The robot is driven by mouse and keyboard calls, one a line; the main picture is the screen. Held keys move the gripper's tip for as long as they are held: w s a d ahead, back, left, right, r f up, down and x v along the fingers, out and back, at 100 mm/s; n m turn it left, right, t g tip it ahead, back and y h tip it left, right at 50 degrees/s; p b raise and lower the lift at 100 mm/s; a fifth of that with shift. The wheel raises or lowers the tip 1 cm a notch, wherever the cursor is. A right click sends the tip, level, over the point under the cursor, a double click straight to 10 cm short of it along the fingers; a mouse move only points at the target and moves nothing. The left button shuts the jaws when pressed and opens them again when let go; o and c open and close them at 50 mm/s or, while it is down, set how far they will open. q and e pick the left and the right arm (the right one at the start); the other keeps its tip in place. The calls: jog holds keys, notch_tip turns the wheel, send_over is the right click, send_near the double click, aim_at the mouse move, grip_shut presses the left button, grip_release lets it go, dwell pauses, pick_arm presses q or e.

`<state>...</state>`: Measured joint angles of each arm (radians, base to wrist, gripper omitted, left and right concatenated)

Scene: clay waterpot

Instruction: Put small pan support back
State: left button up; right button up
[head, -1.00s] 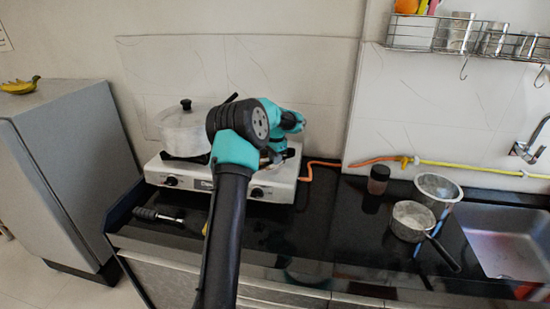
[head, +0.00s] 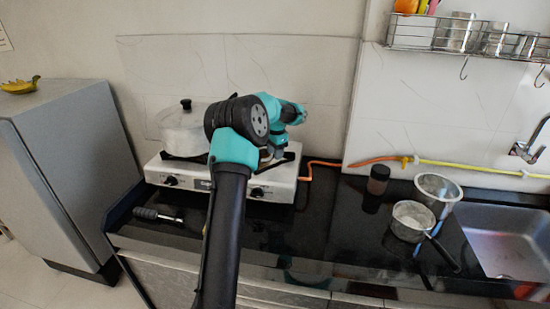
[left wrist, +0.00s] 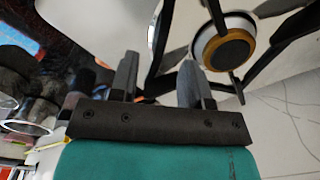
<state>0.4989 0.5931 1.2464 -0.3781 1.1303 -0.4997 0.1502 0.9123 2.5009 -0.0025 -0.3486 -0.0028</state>
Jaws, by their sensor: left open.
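The black pan support (left wrist: 163,60) shows in the left wrist view as dark prongs around a round burner (left wrist: 228,48) with a brass-coloured ring. My left gripper (left wrist: 160,75) is open, its two fingers beside the burner and close to a prong. I cannot tell whether they touch the prong. In the head view, my left gripper (head: 272,157) is over the right side of the white stove (head: 283,188). My arm hides that burner and most of the support there. My right gripper is not in view.
A lidded pot (head: 183,132) stands on the stove's left burner. A dark-handled tool (head: 158,215) lies on the counter in front. A dark jar (head: 378,180), a metal cup (head: 437,190) and a saucepan (head: 411,220) stand right, by the sink (head: 510,240).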

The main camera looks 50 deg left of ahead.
pick_arm(q)
notch_tip(320, 180, up, 10)
jog(key=shift+d, duration=0.2)
